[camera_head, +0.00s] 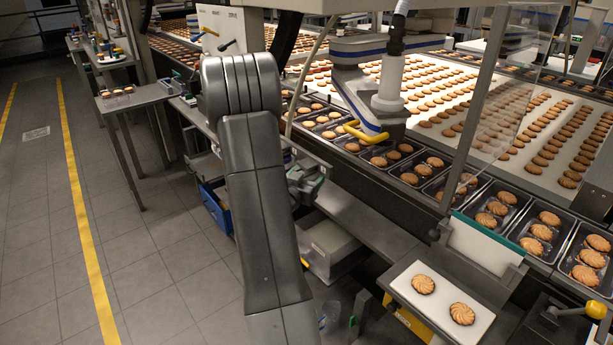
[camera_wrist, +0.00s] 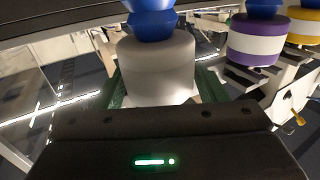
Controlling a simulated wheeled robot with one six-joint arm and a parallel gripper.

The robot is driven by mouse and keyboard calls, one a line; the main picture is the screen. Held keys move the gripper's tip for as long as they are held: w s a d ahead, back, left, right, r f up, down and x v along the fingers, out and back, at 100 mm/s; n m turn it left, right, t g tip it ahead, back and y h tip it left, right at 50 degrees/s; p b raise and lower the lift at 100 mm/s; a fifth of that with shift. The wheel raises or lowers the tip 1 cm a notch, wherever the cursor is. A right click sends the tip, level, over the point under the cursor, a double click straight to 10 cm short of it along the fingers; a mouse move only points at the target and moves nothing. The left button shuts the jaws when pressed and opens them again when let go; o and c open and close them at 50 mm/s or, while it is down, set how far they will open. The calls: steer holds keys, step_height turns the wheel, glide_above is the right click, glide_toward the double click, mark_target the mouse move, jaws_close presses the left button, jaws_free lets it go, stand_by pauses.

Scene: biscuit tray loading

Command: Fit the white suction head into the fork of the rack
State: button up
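The white suction head (camera_wrist: 156,62), a pale cylinder with blue bellows (camera_wrist: 150,20) on top, stands upright in the middle of the wrist view. My gripper (camera_wrist: 160,95) has green-edged fingers on both sides of it and appears shut on it. The rack (camera_wrist: 285,85) shows at the right of the wrist view, with a purple-and-white head (camera_wrist: 257,42) and a yellow-and-white head (camera_wrist: 304,27) on it. The fork around the white head cannot be made out. In the head view my gripper (camera_head: 308,185) is partly hidden behind my arm, low beside the line.
A grey ledge (camera_head: 365,222) runs along the line below the biscuit trays (camera_head: 415,175). A blue crate (camera_head: 216,205) and a grey bin (camera_head: 328,245) are below. A white board (camera_head: 440,298) with two biscuits is at the front right. The floor at left is clear.

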steer(key=shift+o, duration=1.1)
steer(key=shift+s, duration=0.1)
steer(key=b+v, duration=0.2)
steer(key=v, duration=1.1)
steer(key=shift+s+a, duration=0.25)
steer(key=shift+w+d, duration=0.1)
steer(key=p+x, duration=0.2)
steer(key=x, duration=1.1)
steer(key=shift+w+d, duration=0.2)
steer(key=shift+w, duration=0.1)
steer(key=shift+s+a, duration=0.2)
steer(key=shift+a, duration=0.1)
steer(key=shift+s, duration=0.15)
